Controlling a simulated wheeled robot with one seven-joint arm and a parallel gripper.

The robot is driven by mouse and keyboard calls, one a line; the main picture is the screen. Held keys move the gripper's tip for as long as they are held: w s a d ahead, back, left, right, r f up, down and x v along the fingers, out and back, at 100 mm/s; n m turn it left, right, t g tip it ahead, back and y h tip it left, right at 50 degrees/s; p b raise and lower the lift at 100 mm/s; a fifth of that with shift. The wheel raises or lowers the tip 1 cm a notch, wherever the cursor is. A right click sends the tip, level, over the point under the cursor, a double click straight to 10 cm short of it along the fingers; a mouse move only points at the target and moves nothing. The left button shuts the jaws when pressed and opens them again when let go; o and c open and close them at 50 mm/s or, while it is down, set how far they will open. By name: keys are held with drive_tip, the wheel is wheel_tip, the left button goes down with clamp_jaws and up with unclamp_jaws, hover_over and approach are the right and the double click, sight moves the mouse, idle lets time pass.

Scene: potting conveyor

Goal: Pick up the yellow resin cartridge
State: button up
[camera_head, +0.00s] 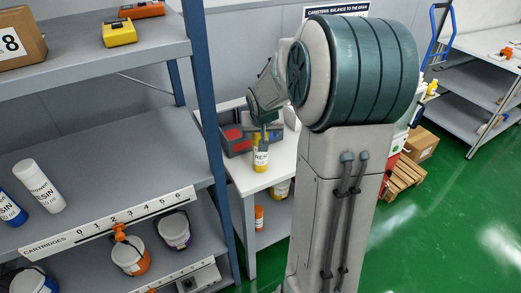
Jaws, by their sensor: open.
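The yellow resin cartridge (261,157) stands upright on the white table (282,166), near its front left part. Its pale label shows the letters "RE". My gripper (264,138) points down at the top of the cartridge, and its dark green finger overlaps the cartridge's upper end. The jaws are open. From this side I cannot tell whether the fingers stand around the cartridge or only in front of it, or whether they touch it. The far finger is hidden.
A blue shelf post (205,105) stands close to the left. The shelf holds a white cartridge (40,186) and a blue cartridge (10,208). An orange bottle (259,217) stands under the table.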

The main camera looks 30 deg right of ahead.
drive_tip(key=shift+x, duration=1.9)
drive_tip(key=c, duration=1.2)
drive_tip(key=shift+c, duration=0.4)
drive_tip(key=shift+r, duration=0.15)
